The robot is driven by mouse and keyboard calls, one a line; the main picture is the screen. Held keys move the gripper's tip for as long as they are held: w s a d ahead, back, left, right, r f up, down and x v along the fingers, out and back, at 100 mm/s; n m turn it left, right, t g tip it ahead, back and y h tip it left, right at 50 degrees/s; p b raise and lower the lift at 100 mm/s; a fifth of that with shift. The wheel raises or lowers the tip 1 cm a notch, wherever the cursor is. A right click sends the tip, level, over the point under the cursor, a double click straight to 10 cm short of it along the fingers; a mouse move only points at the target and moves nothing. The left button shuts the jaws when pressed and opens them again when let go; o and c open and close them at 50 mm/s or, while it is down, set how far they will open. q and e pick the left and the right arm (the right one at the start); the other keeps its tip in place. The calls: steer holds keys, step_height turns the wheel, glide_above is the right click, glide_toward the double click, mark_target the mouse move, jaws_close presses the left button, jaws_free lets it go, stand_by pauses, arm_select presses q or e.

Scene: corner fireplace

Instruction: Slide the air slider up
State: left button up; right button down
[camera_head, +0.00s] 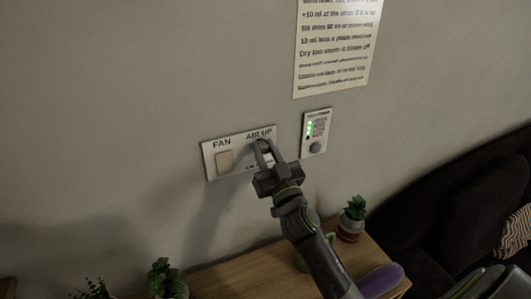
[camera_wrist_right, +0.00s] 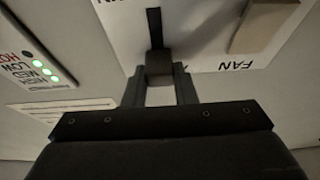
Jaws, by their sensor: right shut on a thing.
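A pale wall panel (camera_head: 236,168) carries the labels FAN and AIR UP. The dark air slider knob (camera_wrist_right: 158,62) shows in the right wrist view, at the end of a narrow dark vertical slot (camera_wrist_right: 154,25). My right gripper (camera_head: 263,148) is at the panel's right half, just under the AIR UP label, and is shut on the slider knob. Its two fingers (camera_wrist_right: 160,88) flank the knob in the wrist view. The gripper hides most of the slot and the lower label in the head view. My left gripper is not in view.
A beige fan switch (camera_head: 224,161) sits left of the slider. A small panel with green lights (camera_head: 316,133) is to the right, below a paper notice (camera_head: 336,45). Below are a wooden shelf (camera_head: 235,280), potted plants (camera_head: 352,218) and a purple object (camera_head: 380,280).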

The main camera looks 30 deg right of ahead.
steer(key=shift+r, duration=0.3)
steer(key=c, duration=1.2)
jaws_free()
steer(key=shift+o, duration=0.2)
steer(key=shift+f, duration=0.1)
steer(key=shift+s+f+b, duration=0.3)
steer(key=shift+s, duration=0.15)
steer(key=b+v, duration=0.4)
steer(key=v, duration=1.2)
steer(key=shift+s, duration=0.2)
steer(key=shift+a, duration=0.1)
